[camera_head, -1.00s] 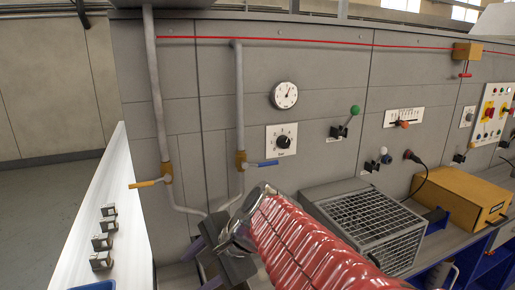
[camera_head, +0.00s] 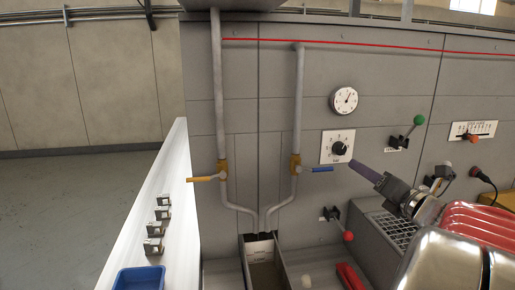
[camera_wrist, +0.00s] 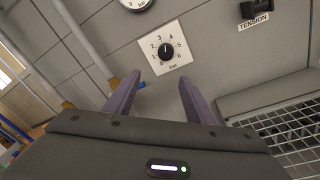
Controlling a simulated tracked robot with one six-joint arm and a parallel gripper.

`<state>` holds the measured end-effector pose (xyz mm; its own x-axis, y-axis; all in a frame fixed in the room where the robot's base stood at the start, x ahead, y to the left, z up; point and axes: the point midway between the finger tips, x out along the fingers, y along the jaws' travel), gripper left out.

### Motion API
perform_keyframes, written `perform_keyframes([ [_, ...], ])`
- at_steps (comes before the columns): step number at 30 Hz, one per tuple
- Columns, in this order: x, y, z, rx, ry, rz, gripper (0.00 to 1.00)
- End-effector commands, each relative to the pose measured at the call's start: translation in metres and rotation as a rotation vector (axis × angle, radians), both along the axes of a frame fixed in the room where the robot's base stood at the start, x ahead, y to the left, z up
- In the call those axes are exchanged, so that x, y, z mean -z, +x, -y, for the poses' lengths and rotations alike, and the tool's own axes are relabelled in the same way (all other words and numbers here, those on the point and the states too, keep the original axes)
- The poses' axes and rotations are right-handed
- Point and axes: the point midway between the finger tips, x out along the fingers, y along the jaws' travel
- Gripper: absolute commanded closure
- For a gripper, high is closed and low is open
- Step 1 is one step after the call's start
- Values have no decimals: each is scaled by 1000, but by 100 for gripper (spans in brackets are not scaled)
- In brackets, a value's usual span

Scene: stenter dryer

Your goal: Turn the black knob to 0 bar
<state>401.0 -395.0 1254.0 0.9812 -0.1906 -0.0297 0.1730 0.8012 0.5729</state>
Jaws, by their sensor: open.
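The black knob (camera_head: 339,148) sits on a white square scale plate (camera_head: 326,155) on the grey machine wall. In the wrist view the knob (camera_wrist: 166,50) is ahead of my fingers, with numbers around it and a "bar" label below. Its light mark points roughly up in that view; the exact value is too small to read. A round white gauge (camera_head: 345,100) with a dark needle is just above the plate. My gripper (camera_wrist: 159,80) is open and empty. Its purple fingers (camera_head: 364,171) point at the knob from the lower right in the head view, apparently short of it.
Left of the knob are two pipes with a yellow lever (camera_head: 206,178) and a blue lever (camera_head: 322,169). A green-knobbed lever (camera_head: 419,120) is to the right; a red-knobbed lever (camera_head: 348,236) is below. A wire-mesh box (camera_head: 388,232) lies beneath my arm.

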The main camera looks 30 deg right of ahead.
Motion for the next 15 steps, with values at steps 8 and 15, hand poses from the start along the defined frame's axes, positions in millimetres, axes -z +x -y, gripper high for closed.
perform_keyframes([
  [8, -6, -9, 16, 40, 51, 43, 50],
  [15, -5, -7, 16, 39, 48, 41, 50],
])
